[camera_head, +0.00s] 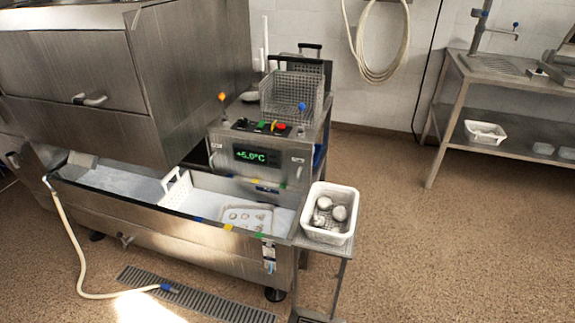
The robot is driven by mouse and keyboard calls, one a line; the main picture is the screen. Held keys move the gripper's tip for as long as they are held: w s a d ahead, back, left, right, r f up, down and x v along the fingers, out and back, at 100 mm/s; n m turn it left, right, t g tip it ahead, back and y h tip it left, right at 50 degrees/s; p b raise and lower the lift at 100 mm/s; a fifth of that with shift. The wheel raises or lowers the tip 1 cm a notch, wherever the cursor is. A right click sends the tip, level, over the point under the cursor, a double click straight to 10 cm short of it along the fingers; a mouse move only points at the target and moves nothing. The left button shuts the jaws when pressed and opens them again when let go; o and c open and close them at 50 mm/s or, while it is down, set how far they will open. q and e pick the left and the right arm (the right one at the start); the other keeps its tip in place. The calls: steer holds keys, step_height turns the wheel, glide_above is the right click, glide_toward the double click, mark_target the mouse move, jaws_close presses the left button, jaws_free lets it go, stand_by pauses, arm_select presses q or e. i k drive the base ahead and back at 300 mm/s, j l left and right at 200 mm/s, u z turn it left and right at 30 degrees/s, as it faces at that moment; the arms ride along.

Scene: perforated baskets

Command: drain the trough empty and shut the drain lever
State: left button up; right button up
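The long steel trough (160,243) stands low at the left centre. Its inside looks pale bluish-white; I cannot tell how much liquid it holds. A white perforated divider (177,189) stands across it, and a pale tray (247,217) with several round items lies in its right part. A fitting with a blue part (268,254) is on the right front corner. Neither gripper is in view.
A white basket (328,213) with several round pale items stands on a small stand right of the trough. A hose (75,250) runs down to the floor grate (200,297). A control box (255,156) reads +5.0°C. The floor at right is clear before a steel table (490,75).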

mark_target(120, 235)
steer(key=u, duration=0.65)
